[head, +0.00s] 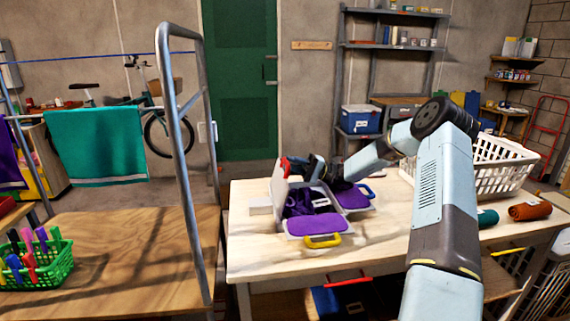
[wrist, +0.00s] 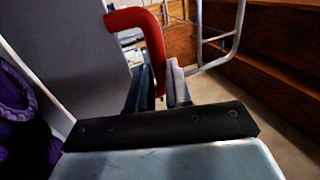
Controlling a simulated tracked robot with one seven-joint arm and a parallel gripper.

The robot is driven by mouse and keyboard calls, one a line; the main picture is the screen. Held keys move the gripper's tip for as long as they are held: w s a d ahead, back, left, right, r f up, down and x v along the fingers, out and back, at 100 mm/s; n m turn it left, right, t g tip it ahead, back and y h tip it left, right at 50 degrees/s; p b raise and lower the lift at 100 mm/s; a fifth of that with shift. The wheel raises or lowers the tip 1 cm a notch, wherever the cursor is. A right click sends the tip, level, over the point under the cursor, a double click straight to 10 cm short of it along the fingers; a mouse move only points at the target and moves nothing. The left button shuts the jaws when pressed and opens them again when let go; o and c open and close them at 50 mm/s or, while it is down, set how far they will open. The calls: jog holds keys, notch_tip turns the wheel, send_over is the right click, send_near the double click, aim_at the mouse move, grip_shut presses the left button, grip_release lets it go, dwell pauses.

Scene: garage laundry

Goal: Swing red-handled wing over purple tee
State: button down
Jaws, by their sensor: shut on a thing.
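The red-handled wing (head: 279,186) stands raised, roughly upright, at the left side of the folding board on the table. Its grey panel (wrist: 70,65) fills the left of the wrist view. My gripper (wrist: 162,92) is shut on the red handle (wrist: 150,40), which also shows at the wing's top in the head view (head: 285,167). The purple tee (head: 299,203) lies bunched on the board's middle, with purple cloth over the yellow-handled panel (head: 324,241) and the blue-handled panel (head: 367,191). Part of the tee shows in the wrist view (wrist: 14,112). My arm hides some of the board's far side.
A white laundry basket (head: 505,163) stands at the table's right, with rolled orange (head: 530,211) and teal (head: 487,217) cloths before it. A metal-railed cart (head: 130,245) carrying a green basket (head: 38,263) stands left. The table's front left (head: 255,262) is clear.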

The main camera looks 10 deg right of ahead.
jog(key=shift+s+d+f, duration=0.15)
jog(key=shift+d+f, duration=0.05)
jog(key=shift+f, duration=0.25)
jog(key=shift+s+d+f, duration=0.1)
jog(key=shift+d+f, duration=0.1)
jog(key=shift+f, duration=0.25)
jog(key=c, duration=1.3)
grip_release()
jog(key=shift+c, duration=0.2)
jog(key=d, duration=1.3)
jog(key=shift+d, duration=0.15)
jog(key=shift+s+r, duration=0.1)
